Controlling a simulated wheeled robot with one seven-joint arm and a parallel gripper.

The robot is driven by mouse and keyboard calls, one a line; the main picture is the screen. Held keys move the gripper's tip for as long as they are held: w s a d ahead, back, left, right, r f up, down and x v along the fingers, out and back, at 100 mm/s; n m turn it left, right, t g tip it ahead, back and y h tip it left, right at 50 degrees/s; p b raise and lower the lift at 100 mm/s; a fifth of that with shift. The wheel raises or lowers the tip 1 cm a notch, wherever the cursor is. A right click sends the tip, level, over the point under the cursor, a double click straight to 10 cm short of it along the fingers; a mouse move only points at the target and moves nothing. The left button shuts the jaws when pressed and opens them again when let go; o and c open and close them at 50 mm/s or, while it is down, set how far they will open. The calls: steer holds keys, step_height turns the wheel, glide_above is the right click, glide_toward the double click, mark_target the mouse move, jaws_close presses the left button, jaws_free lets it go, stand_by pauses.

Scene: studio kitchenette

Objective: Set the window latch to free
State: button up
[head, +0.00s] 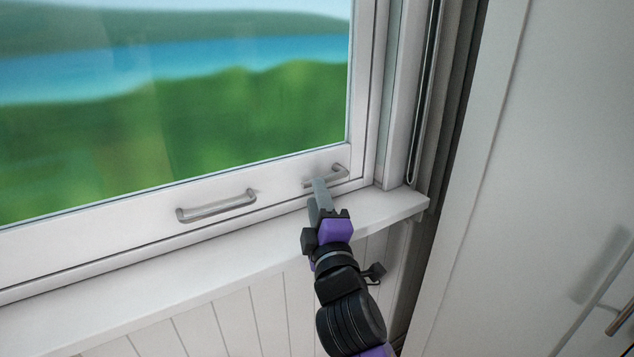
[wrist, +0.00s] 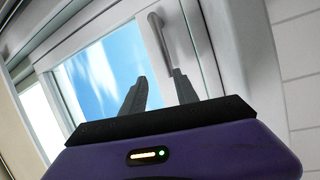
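The window latch is a grey metal lever (head: 338,170) on the lower right of the white window frame, lying roughly along the bottom rail. In the wrist view, the lever (wrist: 168,38) runs from its mount at the top down to the tip of my right-hand finger. My gripper (head: 318,184) is at the latch's left end in the head view and covers part of it. In the wrist view, my gripper (wrist: 159,75) has its two fingers apart with nothing seen between them. I cannot tell whether the finger touches the lever.
A grey bar handle (head: 216,206) is fixed to the same rail, left of the latch. The white sill (head: 150,262) runs below the window. A tall white cabinet door (head: 520,200) with a metal handle (head: 620,320) stands at the right.

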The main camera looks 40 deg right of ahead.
steer(key=shift+s+d+f+n+g+h, duration=0.2)
steer(key=shift+d+f+n+g+h, duration=0.1)
steer(key=shift+d+f+n+g, duration=0.3)
steer(key=shift+p+x, duration=0.65)
steer(key=shift+x, duration=3.15)
steer(key=shift+f, duration=0.1)
jaws_close()
steer(key=shift+a, duration=0.1)
